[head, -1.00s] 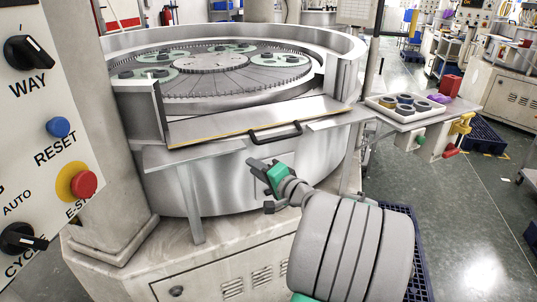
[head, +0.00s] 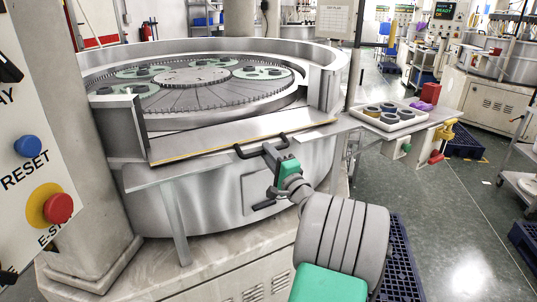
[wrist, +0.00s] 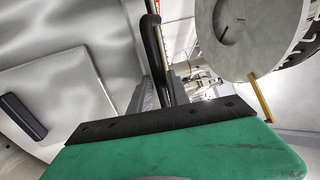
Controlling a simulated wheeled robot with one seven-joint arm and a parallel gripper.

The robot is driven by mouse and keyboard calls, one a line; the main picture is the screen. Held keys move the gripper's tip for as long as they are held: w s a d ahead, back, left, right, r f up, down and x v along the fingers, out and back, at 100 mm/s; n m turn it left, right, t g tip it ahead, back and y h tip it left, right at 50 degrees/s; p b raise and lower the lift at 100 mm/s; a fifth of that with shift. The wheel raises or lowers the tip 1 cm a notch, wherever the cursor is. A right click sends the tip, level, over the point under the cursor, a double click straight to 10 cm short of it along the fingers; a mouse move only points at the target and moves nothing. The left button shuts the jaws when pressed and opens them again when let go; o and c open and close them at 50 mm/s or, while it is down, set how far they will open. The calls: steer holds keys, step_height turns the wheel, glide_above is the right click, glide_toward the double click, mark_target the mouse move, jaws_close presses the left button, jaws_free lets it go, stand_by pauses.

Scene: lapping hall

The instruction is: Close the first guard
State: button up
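The guard (head: 235,134) is a flat metal panel with a yellow front edge. It lies almost level at the front opening of the round lapping machine (head: 225,190). Its black bar handle (head: 243,154) sits on the front edge. My gripper (head: 268,171), green with dark fingers, is at the handle, with its upper finger overlapping the handle in the head view. The fingers look spread apart. A black bar, which looks like the handle (wrist: 153,45), stands ahead of the green gripper body in the wrist view. Contact cannot be told.
A control panel with a red emergency stop (head: 58,208) and blue reset button (head: 28,146) stands at the left, beside a pillar (head: 85,200). A side table (head: 405,133) at the right holds a white tray (head: 372,121) of rings.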

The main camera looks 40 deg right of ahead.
jaws_close()
stand_by(1.3)
